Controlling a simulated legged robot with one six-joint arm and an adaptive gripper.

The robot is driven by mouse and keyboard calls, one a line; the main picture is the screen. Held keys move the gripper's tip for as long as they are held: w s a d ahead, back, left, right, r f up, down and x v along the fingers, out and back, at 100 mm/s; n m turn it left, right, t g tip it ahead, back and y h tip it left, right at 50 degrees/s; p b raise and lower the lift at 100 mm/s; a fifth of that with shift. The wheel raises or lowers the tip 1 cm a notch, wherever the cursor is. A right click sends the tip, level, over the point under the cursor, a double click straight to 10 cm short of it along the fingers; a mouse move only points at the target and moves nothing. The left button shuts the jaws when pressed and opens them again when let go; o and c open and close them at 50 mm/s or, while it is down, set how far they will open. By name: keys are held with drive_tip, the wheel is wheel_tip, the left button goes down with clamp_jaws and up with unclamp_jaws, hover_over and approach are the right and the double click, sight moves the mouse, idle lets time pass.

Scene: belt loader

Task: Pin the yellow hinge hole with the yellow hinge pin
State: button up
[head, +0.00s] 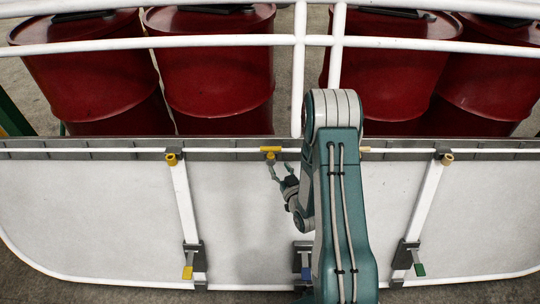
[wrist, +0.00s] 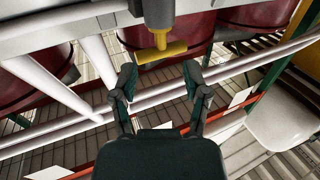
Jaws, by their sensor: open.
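A yellow T-shaped pin (head: 270,150) sits at the panel's top rail, left of my arm. In the wrist view its yellow crossbar (wrist: 161,53) and short stem come out of a grey cylindrical holder (wrist: 158,12). My gripper (head: 279,168) is just below the pin, its fingers apart. In the wrist view my gripper (wrist: 161,76) is open and empty, with the crossbar just beyond and between the fingertips, apart from them. A yellow ring-like fitting (head: 172,158) is on the rail to the left; I cannot tell for certain that it is the hinge hole.
A white panel (head: 90,215) carries dark latches with a yellow tab (head: 187,272) at left and a green tab (head: 420,269) at right. Another fitting (head: 445,158) is at right on the rail. White railings (head: 180,41) cross before red drums (head: 215,75).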

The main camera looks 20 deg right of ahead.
sight(271, 155)
drive_tip(key=w, duration=0.3)
drive_tip(key=shift+d, duration=0.1)
drive_tip(key=w, duration=0.5)
drive_tip(key=shift+f, duration=0.3)
clamp_jaws()
